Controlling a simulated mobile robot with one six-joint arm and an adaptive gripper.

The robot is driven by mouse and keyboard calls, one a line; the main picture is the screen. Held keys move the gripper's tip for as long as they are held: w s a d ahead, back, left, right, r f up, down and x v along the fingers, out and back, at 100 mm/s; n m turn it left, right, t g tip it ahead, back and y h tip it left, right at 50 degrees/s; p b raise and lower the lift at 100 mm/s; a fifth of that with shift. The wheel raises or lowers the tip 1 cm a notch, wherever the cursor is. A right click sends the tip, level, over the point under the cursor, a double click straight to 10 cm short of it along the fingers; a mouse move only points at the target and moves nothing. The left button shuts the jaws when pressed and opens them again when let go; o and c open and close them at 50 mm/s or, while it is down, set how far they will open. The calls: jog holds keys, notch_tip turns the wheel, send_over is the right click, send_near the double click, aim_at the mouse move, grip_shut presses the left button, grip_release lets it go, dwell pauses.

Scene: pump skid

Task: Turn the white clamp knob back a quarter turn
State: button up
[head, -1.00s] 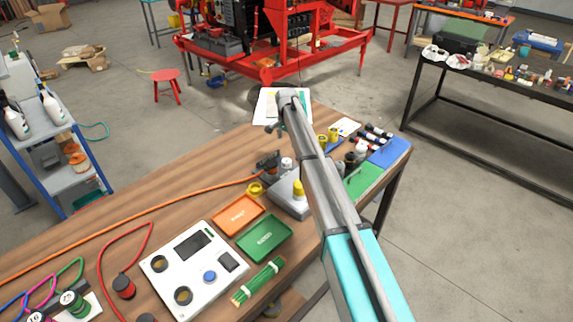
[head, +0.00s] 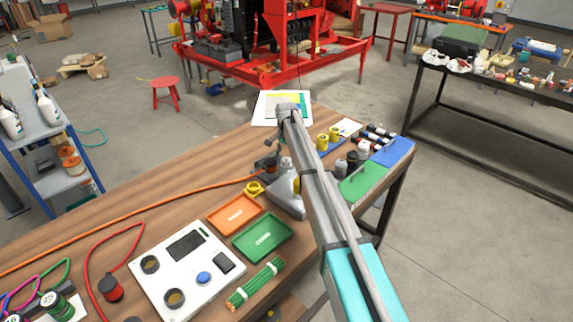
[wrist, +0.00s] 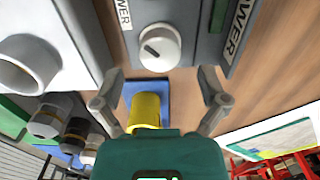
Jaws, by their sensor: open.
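The white knob (wrist: 159,46) is a round dial with a dark pointer mark, on a grey panel at the top middle of the wrist view. The pointer slants toward the lower right. My gripper (wrist: 160,74) is open, its two fingers spread to either side below the knob. The knob shows just beyond the gap between the fingertips; nothing is held. I cannot tell whether either finger touches it. In the head view my arm reaches over the bench, and the gripper is hard to make out near a grey fixture (head: 284,200).
A yellow cylinder (wrist: 145,108) stands on a blue pad below the knob. A large white cylinder (wrist: 32,66) and dark-capped bottles (wrist: 48,116) stand left. In the head view, orange (head: 235,213) and green (head: 262,238) trays lie nearby. Bare wood shows at the bench's left.

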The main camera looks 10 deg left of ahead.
aim_at(286, 160)
jog(key=shift+f+b, duration=1.35)
jog(key=shift+f, duration=0.3)
jog(key=c, duration=1.1)
jog(key=shift+c, duration=0.2)
